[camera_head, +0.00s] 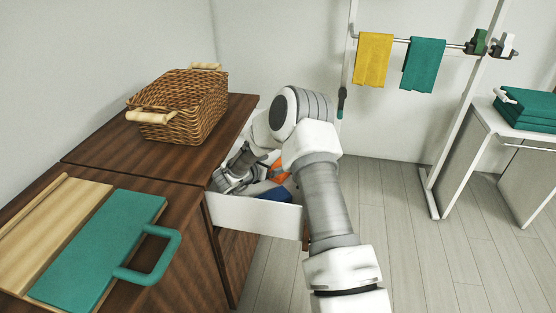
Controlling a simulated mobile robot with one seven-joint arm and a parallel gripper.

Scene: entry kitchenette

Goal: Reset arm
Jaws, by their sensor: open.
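My arm reaches forward from the bottom right and bends down to the left. My gripper (222,181) is at the open drawer (255,214), over or inside its left part. Its fingers are small and partly hidden, but the jaws appear apart. An orange thing (278,172) and a dark blue thing (273,194) lie in the drawer, to the right of my gripper. I cannot tell whether my gripper touches anything there. My forearm hides the drawer's right end.
A wicker basket (187,108) stands on the dark wooden cabinet (105,148). A teal board with a handle (100,247) lies on a wooden board at left. A rack with yellow (373,60) and teal (423,65) cloths stands behind. The floor (400,230) at right is clear.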

